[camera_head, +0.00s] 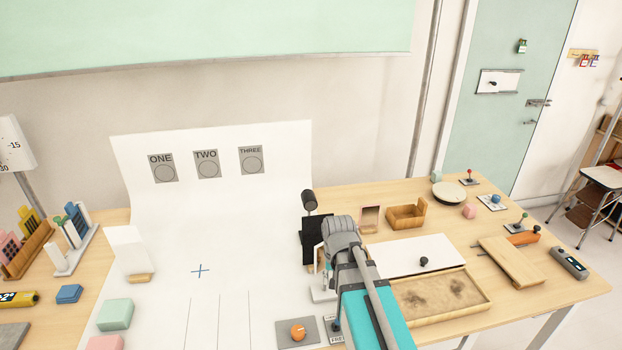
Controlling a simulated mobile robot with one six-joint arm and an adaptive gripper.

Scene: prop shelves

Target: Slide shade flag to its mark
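My gripper (325,262) is seen from behind, over the right edge of the white backdrop sheet. Its grey housing and my arm hide much of what lies below and in front of it. A black upright panel (309,240), which looks like the shade flag, stands just left of the gripper, below a black lamp head (309,201). I cannot tell whether the gripper touches the panel. Whether the fingers are open or shut is hidden.
A white card on a wooden foot (128,250) stands at the sheet's left. A knob on a grey plate (298,331) is at the front. To the right are a sand tray (484,304), a white board (405,250) and an open wooden box (407,216). The sheet's middle is clear.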

